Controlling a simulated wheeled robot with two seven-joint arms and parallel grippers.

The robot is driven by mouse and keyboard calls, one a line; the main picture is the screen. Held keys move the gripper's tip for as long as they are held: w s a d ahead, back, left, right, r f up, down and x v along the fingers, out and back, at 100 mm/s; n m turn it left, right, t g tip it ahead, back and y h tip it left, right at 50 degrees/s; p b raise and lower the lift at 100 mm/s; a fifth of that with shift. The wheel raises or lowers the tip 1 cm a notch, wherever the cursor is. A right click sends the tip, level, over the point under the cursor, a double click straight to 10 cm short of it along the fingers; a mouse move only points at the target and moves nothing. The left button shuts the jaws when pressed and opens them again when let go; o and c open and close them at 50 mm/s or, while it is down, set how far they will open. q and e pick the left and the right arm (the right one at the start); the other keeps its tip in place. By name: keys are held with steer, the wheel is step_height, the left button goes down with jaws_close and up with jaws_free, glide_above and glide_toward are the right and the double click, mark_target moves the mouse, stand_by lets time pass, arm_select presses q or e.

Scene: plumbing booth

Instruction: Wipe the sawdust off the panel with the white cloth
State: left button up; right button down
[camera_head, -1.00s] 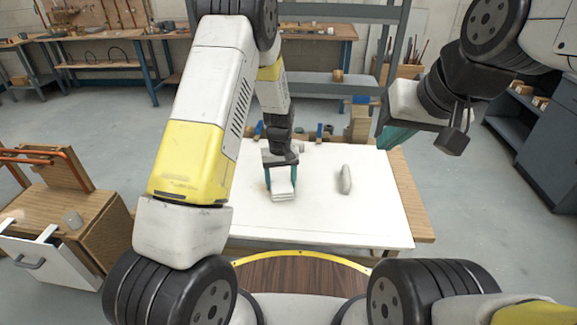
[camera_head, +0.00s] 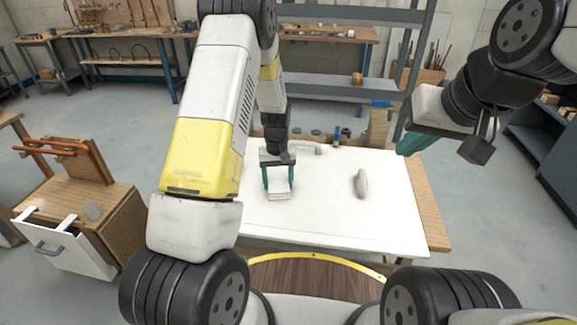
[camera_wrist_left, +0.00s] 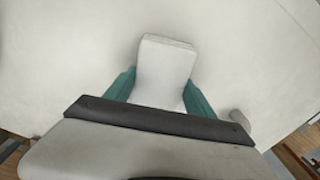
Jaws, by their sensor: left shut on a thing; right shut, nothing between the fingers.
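The white panel (camera_head: 325,225) lies flat on a wooden bench. My left gripper (camera_head: 278,182) points down over its left part, shut on the folded white cloth (camera_head: 278,190), which is at the panel surface. In the left wrist view the cloth (camera_wrist_left: 165,70) shows between the teal fingers (camera_wrist_left: 158,95), over the pale panel (camera_wrist_left: 60,60). I cannot make out clear sawdust on the visible panel; my left arm hides its left side. My right gripper (camera_head: 411,143) is shut and empty, above the panel's far right corner.
Small items (camera_head: 315,134) line the bench's back edge. A wooden cabinet (camera_head: 95,200) stands at left. The panel's front right is clear.

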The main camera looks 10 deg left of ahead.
mark_target(270, 175)
arm_select(q)
steer(key=shift+a+r, duration=0.1)
steer(key=shift+a, duration=1.5)
steer(key=shift+w, duration=1)
steer(key=shift+d, duration=1.85)
steer(key=shift+s+d+f, duration=0.1)
steer(key=shift+d+f, duration=0.05)
steer(key=shift+d, duration=1)
steer(key=shift+s+d+f, duration=0.1)
steer(key=shift+d, duration=1)
steer(key=shift+d+r, duration=0.15)
steer(key=shift+d, duration=1.35)
steer(key=shift+d+r, duration=0.1)
steer(key=shift+d, duration=1.4)
steer(key=shift+s+d+f, duration=0.1)
steer(key=shift+d+f, duration=0.05)
steer(key=shift+d, duration=1.6)
steer(key=shift+r, duration=3.05)
